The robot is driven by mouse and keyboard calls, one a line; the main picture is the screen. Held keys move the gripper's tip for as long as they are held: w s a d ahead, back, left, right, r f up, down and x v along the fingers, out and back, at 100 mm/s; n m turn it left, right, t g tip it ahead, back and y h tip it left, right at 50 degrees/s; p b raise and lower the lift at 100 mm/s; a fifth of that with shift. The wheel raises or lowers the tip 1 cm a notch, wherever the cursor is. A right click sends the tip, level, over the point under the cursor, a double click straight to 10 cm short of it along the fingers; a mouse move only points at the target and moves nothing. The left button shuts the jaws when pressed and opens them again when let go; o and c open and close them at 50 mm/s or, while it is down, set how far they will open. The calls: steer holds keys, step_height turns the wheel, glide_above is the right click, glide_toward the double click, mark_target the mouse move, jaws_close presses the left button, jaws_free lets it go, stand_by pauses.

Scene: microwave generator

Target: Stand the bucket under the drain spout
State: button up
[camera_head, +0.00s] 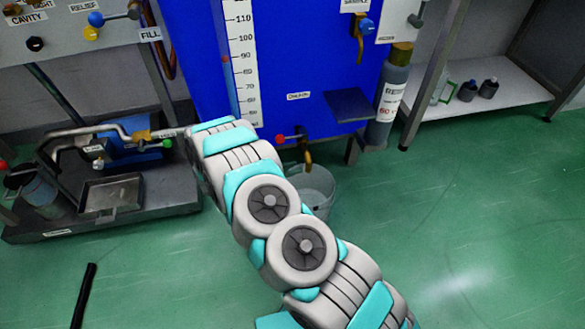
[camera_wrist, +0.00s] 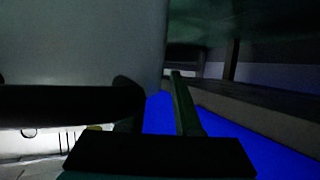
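The bucket (camera_head: 318,180) is pale grey and translucent. In the head view it stands upright, apparently on the green floor, below the front of the blue tank, and my arm hides its left and front. The brass drain spout (camera_head: 308,157) with a red-ended lever points down and appears over the back of the bucket's mouth. In the wrist view a large pale surface, probably the bucket wall (camera_wrist: 85,40), fills the upper left. My gripper (camera_wrist: 157,95) shows there as dark shapes close to this surface. Whether it grips anything is unclear, and the arm hides it in the head view.
The blue tank (camera_head: 290,60) with a printed scale stands behind the spout. A grey cylinder (camera_head: 390,95) is on its right. A low dark platform (camera_head: 165,203) with pipework and a tray is at left. A black bar (camera_head: 83,295) lies front left. The right floor is clear.

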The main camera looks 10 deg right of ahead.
steer(key=shift+a+r, duration=0.15)
steer(key=shift+r, duration=0.05)
steer(key=v, duration=1.1)
steer(key=shift+s+a, duration=0.2)
steer(key=shift+a, duration=0.05)
